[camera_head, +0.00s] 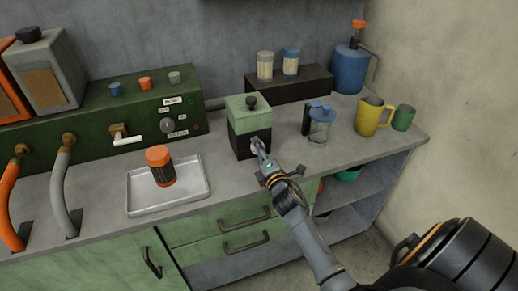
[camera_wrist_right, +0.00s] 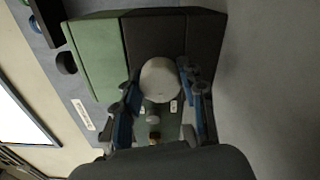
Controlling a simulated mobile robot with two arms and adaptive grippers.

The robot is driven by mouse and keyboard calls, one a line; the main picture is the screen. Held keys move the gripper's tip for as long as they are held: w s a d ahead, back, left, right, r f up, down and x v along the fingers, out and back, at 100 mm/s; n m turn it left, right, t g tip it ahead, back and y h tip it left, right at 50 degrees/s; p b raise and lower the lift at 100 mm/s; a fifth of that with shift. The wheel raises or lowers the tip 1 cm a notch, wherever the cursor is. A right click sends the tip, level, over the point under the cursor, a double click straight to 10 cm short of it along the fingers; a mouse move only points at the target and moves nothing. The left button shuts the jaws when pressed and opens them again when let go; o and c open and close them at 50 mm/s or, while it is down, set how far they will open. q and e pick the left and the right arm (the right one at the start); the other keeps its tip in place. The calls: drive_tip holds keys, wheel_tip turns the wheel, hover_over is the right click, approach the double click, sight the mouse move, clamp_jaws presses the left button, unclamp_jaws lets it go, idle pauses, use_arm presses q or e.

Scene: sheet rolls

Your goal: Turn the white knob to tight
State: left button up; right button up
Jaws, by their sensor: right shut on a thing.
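The white knob (camera_wrist_right: 160,80) is a pale round knob on the dark lower front of a small box (camera_head: 249,112) with a green upper part and a black knob on top. My right gripper (camera_head: 258,147) is at the front of this box. In the right wrist view, its two fingers (camera_wrist_right: 160,92) stand on either side of the white knob and are shut on it. In the head view the gripper hides the knob. Small white labels show in the wrist view, but I cannot read them. My left gripper is not in view.
A metal tray (camera_head: 138,201) with an orange-capped jar (camera_head: 160,166) lies left of the box. A green control panel (camera_head: 90,112) stands at the back left. A glass jug (camera_head: 321,125), yellow mug (camera_head: 372,117) and green cup (camera_head: 404,118) stand to the right.

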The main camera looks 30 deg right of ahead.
drive_tip(key=m, duration=0.4)
drive_tip(key=shift+m+p, duration=0.35)
drive_tip(key=shift+m, duration=0.05)
drive_tip(key=m+p, duration=0.1)
drive_tip(key=m, duration=0.4)
drive_tip(key=m+p, duration=0.1)
drive_tip(key=m, duration=0.4)
drive_tip(key=shift+m+p, duration=0.3)
drive_tip(key=shift+m, duration=0.1)
drive_tip(key=shift+f+m+p, duration=0.1)
drive_tip(key=shift+m+p, duration=0.3)
drive_tip(key=shift+m, duration=1.5)
drive_tip(key=o, duration=1.2)
drive_tip(key=shift+c, duration=0.2)
